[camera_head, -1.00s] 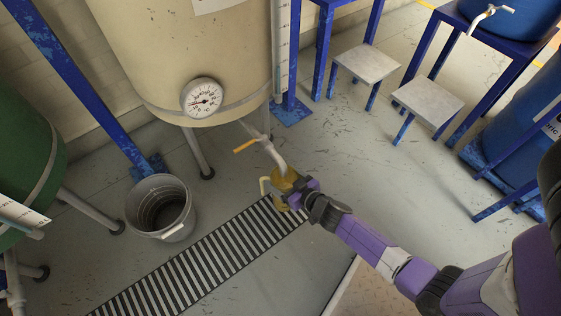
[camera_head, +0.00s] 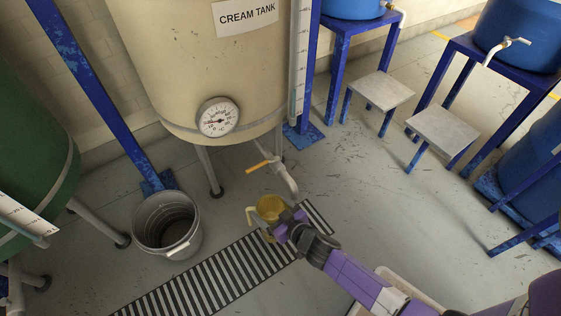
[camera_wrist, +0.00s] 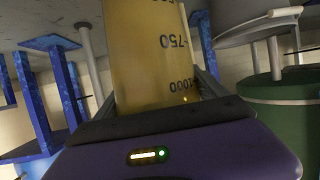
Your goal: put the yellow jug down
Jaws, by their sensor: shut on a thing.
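The yellow jug (camera_head: 270,208) is in the middle of the head view, in front of the cream tank and just below the tip of its spout (camera_head: 291,188). Its pale handle points to the left. My gripper (camera_head: 280,222) is shut on the jug from the right side and holds it above the floor grating (camera_head: 205,278). In the wrist view the jug (camera_wrist: 145,50) fills the space between the fingers, with dark volume marks on its wall. The jug's contents cannot be made out.
A grey bucket (camera_head: 167,222) stands on the floor to the left. The cream tank (camera_head: 200,70) with a dial (camera_head: 217,118) stands behind. Low stands (camera_head: 381,91) (camera_head: 443,130) and blue barrels are at the right.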

